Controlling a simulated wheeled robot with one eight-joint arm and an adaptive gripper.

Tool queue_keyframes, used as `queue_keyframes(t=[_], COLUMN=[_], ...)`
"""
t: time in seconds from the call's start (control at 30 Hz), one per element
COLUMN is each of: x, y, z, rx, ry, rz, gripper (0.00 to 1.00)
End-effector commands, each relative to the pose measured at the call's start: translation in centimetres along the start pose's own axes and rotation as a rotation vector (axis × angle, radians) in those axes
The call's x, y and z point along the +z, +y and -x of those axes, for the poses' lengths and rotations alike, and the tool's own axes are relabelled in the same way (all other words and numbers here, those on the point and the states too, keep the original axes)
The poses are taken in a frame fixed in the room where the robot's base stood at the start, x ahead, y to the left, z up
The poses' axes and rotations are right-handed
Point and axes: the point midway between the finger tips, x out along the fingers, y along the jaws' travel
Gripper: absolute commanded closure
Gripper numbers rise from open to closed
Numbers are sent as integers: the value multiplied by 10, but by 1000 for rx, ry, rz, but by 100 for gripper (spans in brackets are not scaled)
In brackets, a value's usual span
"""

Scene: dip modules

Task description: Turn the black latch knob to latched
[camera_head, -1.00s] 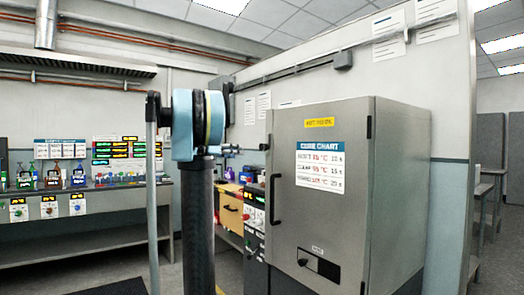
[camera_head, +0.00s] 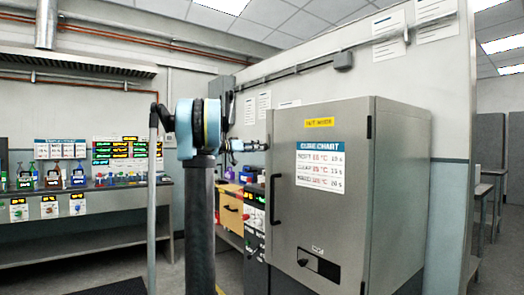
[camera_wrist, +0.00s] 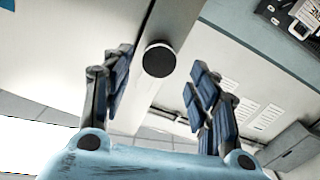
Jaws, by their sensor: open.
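The round black knob (camera_wrist: 158,59) shows in the wrist view on a pale grey strip. My gripper (camera_wrist: 163,76) is open, with one finger pad to the left of the knob and the other to its right. The knob lies between the fingers as seen, with a visible gap on both sides; I cannot tell whether the tips reach around it. In the head view my gripper (camera_head: 251,145) is at the upper left edge of the grey cabinet (camera_head: 340,225). The knob cannot be made out there, and its turn angle shows no mark.
The cabinet door has a black bar handle (camera_head: 274,200) and a small dark latch panel (camera_head: 320,264) low down. A cure chart (camera_head: 320,167) is on the door. A bench (camera_head: 90,195) with bottles stands at left.

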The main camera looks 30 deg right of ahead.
Motion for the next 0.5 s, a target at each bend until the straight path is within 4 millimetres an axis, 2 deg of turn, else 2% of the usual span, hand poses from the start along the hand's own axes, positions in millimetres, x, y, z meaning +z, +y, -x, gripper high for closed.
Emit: queue_keyframes(t=[0.03, 0.2, 0.33, 0.5], x=[0, 0, 0, 0], y=[0, 0, 0, 0], z=[-10, -36, -49, -57], rx=[3, 1, 2, 0], ry=[-1, 0, -1, 0], rz=[0, 0, 0, 0], gripper=[46, 46, 46, 46])
